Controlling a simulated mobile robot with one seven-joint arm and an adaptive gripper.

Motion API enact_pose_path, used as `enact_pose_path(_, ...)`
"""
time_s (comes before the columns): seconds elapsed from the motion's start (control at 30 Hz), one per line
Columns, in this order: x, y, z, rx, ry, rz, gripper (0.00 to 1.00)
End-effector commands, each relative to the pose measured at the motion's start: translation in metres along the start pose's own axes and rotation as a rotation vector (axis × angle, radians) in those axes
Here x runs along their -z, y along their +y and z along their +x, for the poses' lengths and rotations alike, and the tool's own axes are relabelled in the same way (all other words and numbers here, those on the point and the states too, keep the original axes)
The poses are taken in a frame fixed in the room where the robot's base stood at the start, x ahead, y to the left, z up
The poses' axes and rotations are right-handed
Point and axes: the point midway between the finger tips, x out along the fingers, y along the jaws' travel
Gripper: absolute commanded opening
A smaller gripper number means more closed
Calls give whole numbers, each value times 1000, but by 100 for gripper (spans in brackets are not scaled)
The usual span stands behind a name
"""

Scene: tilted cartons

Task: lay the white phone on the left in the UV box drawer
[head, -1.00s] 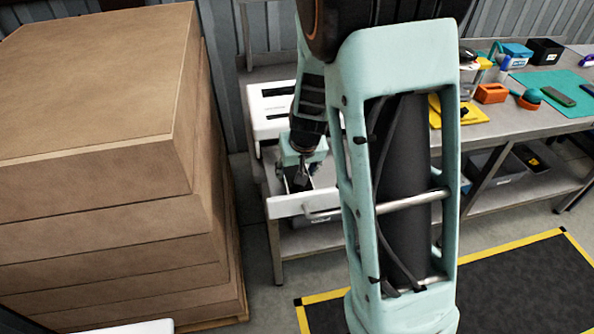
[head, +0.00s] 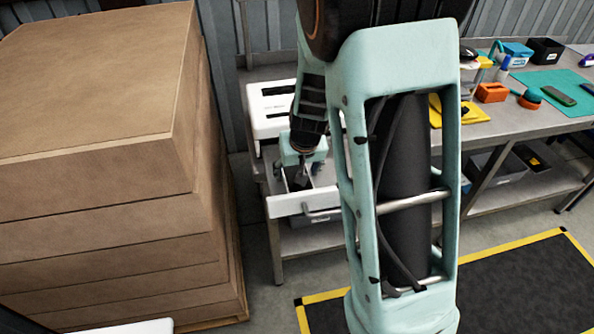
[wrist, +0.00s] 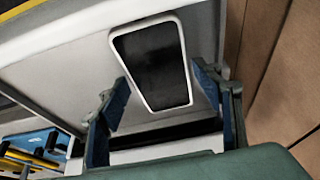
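The white phone (wrist: 151,62) shows in the wrist view as a black screen in a white rim, lying face up on the pale floor of the UV box drawer (wrist: 75,65). My gripper (wrist: 160,78) is open, its two blue fingers spread on either side of the phone's near part, with no clear grip on it. In the head view the drawer (head: 285,206) is pulled out of the white UV box (head: 268,125), and my gripper (head: 300,186) points down into it.
A tall stack of brown cartons (head: 100,150) stands close on the left. A workbench (head: 480,125) with an orange block (head: 491,93) and a green mat (head: 560,90) lies to the right. My own arm hides part of the drawer's right side.

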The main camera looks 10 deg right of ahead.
Motion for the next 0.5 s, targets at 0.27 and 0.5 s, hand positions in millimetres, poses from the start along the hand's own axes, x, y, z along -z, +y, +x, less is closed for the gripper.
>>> enact_pose_path(0.27, 0, 0, 0, 0, 0, 0, 72)
enact_pose_path(0.5, 0, -1, -9, 1, 0, -2, 72)
